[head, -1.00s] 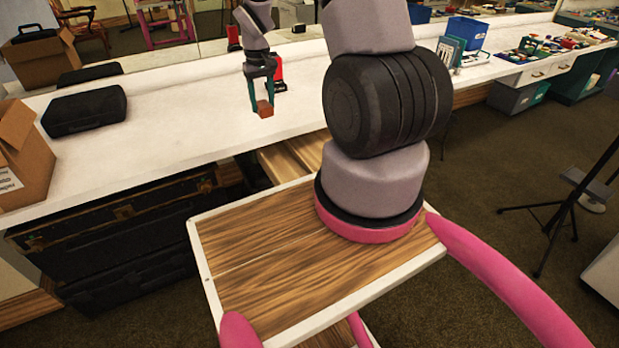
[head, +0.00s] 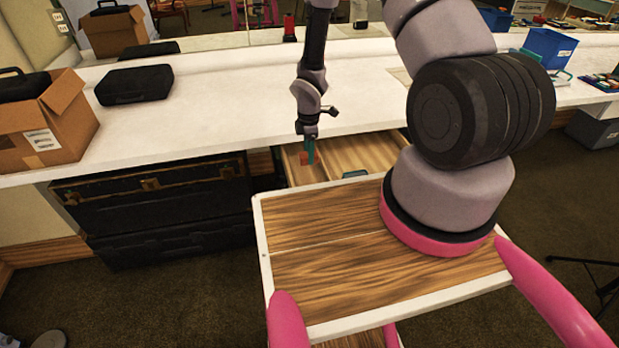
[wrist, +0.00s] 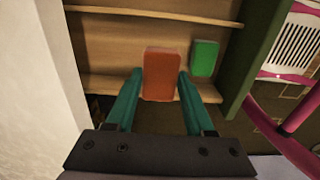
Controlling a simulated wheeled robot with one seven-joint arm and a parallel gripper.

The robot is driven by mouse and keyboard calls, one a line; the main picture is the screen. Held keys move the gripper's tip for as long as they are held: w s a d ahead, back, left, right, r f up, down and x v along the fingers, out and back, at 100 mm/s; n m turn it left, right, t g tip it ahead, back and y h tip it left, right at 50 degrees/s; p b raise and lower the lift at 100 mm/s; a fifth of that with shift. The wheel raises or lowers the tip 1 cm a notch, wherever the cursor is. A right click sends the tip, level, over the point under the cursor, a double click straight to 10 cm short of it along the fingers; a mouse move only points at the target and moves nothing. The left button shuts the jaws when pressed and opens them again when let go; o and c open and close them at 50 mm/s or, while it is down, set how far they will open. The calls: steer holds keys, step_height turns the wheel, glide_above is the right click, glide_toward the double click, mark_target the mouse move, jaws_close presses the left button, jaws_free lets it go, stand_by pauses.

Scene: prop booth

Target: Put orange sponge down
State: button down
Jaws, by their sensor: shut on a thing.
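The orange sponge (wrist: 161,72) is a small orange-red block between the two teal fingers of my gripper (wrist: 160,88) in the wrist view. My gripper is shut on it. In the head view, my gripper (head: 308,150) hangs low at the counter's front edge, with the sponge (head: 304,158) small at its tip. It is over the left part of the open wooden drawer (head: 365,152). In the wrist view, the drawer's wooden floor and dividers (wrist: 150,14) lie beneath the sponge. I cannot tell the gap between the sponge and the drawer floor.
A green block (wrist: 204,57) lies right of the sponge in the wrist view. The white counter (head: 230,110) runs behind the drawer, with a black case (head: 135,84) and cardboard box (head: 45,125) at left. A dark chest (head: 150,205) stands below. A blue bin (head: 551,50) is at right.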

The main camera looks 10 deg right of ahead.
step_height(320, 180, down, 9)
steer(key=shift+r, duration=0.2)
stand_by(0.3)
steer(key=shift+f, duration=0.2)
steer(key=shift+c, duration=1.4)
jaws_free()
steer(key=shift+r, duration=0.1)
step_height(320, 180, up, 12)
steer(key=shift+r, duration=0.15)
